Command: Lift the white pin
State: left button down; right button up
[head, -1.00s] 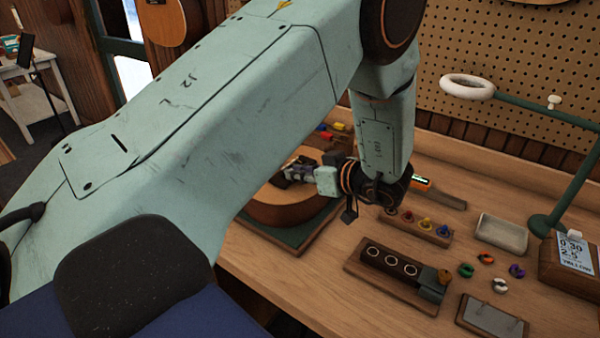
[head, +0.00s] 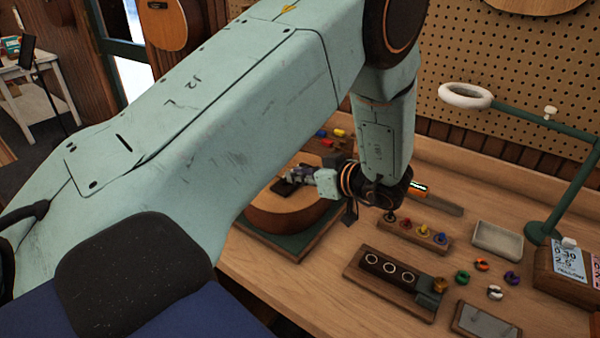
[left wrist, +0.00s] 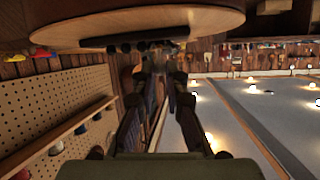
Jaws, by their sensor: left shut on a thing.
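My left gripper (head: 291,178) comes in from the right over a round wooden instrument body (head: 268,218), beside a small dark piece (head: 284,188) on its top. In the left wrist view its two dark fingers (left wrist: 160,82) reach close together towards a row of dark pegs (left wrist: 145,45) below the wooden body. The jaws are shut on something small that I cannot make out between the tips. I cannot pick out a white pin in either view. My right gripper is not in view.
The body rests on a green mat (head: 262,240). To the right are a rack of coloured pegs (head: 412,238), a dark block with white rings (head: 385,283), a pale tray (head: 495,241) and several small coloured rings. A green lamp arm (head: 560,195) stands behind them.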

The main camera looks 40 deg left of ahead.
pick_arm(q)
jog(key=shift+w+r, duration=0.1)
jog(key=shift+r, duration=0.05)
jog(key=c, duration=1.4)
grip_release()
jog(key=shift+d+r, duration=0.1)
jog(key=shift+o, duration=0.2)
jog(key=v, duration=0.7)
jog(key=shift+d, duration=0.2)
